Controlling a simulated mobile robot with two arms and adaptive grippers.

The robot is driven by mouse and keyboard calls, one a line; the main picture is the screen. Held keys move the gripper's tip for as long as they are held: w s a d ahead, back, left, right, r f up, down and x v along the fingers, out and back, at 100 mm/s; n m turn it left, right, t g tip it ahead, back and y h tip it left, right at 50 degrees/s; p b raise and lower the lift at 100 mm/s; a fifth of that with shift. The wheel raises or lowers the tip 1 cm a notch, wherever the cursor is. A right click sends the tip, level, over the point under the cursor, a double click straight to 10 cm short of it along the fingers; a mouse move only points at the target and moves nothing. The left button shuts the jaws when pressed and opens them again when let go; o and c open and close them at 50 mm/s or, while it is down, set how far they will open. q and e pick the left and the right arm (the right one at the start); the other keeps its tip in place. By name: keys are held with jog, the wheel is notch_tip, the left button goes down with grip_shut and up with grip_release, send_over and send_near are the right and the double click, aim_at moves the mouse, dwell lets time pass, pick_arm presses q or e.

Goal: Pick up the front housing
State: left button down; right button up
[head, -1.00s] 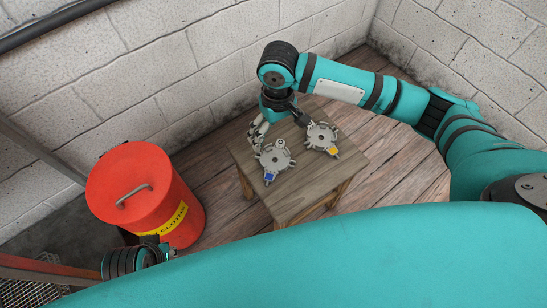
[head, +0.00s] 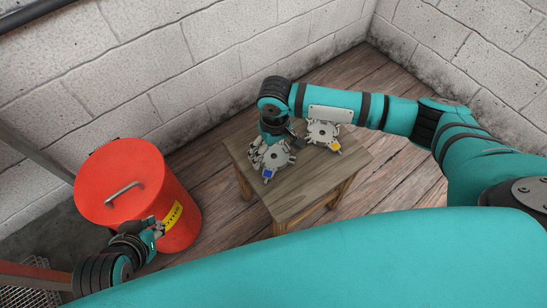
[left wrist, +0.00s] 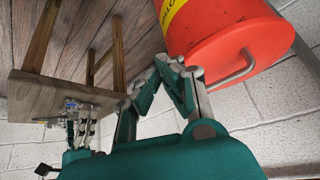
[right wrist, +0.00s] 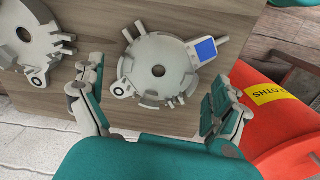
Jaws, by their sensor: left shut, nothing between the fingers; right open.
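Two grey round housings with lugs and a centre hole lie on a wooden table (head: 300,195). One has a blue tag (head: 277,156), the other a yellow tag (head: 323,133); I cannot tell which is the front housing. The other housing (right wrist: 32,38) lies to the left there. My left gripper (head: 157,227) is shut and empty, in front of the red can.
A red lidded can (head: 122,185) with a yellow label stands on the floor left of the table. Block walls (head: 180,60) close off the back. The table's front part is bare.

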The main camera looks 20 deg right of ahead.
jog(key=shift+f, duration=0.75)
pick_arm(q)
jog(key=w, duration=0.1)
jog(key=w+d+r+t, duration=0.1)
jog(key=shift+w+r+t, duration=0.2)
jog(key=shift+w+t, duration=0.1)
jog(key=shift+w, duration=0.05)
pick_arm(e)
jog(key=c, duration=1.1)
jog(key=shift+c, duration=1.1)
jog(key=shift+r, duration=0.15)
